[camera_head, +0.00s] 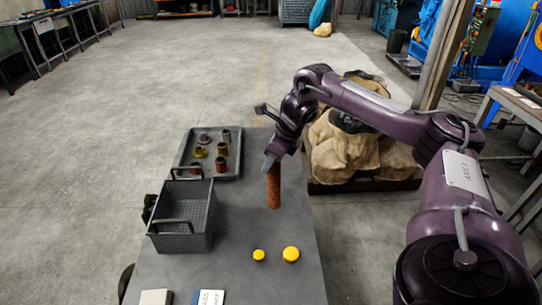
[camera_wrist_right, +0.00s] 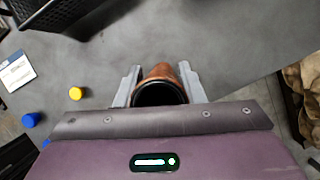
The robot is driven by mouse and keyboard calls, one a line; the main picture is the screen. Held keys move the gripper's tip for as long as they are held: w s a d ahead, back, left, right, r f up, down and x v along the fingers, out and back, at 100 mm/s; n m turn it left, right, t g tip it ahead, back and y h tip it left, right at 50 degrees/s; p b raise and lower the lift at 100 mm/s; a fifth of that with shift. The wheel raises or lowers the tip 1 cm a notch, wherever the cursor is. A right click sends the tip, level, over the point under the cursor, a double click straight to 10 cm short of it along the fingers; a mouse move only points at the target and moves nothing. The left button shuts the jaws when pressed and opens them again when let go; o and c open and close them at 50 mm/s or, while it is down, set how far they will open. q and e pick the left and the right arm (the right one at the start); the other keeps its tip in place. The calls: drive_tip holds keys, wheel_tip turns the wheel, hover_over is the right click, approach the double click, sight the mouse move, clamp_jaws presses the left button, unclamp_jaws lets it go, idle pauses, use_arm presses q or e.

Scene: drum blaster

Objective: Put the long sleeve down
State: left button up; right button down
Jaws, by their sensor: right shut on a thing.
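The long sleeve (camera_head: 274,188) is a rust-brown tube, upright over the right part of the grey table. My right gripper (camera_head: 270,163) is shut on its upper end, coming from above. In the right wrist view the sleeve (camera_wrist_right: 160,72) sits between the two grey fingers (camera_wrist_right: 161,88), its dark open end towards the camera. I cannot tell whether its lower end touches the table. My left gripper is in neither view.
A grey tray (camera_head: 232,173) with several small fittings lies at the table's back left. A dark handled basket (camera_head: 180,243) stands in front of it. Two yellow round pieces (camera_head: 291,254) lie nearer the front.

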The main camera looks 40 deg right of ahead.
drive_tip(key=shift+w+r, duration=0.1)
drive_tip(key=shift+r, duration=0.05)
drive_tip(key=c, duration=1.3)
unclamp_jaws()
drive_tip(key=shift+f, duration=0.2)
drive_tip(key=shift+c, duration=0.2)
drive_tip(key=o, duration=0.4)
drive_tip(key=shift+r, duration=0.1)
drive_tip(key=p+v, duration=0.4)
drive_tip(key=v, duration=0.8)
drive_tip(key=shift+p, duration=0.3)
drive_tip(key=shift+a, duration=0.1)
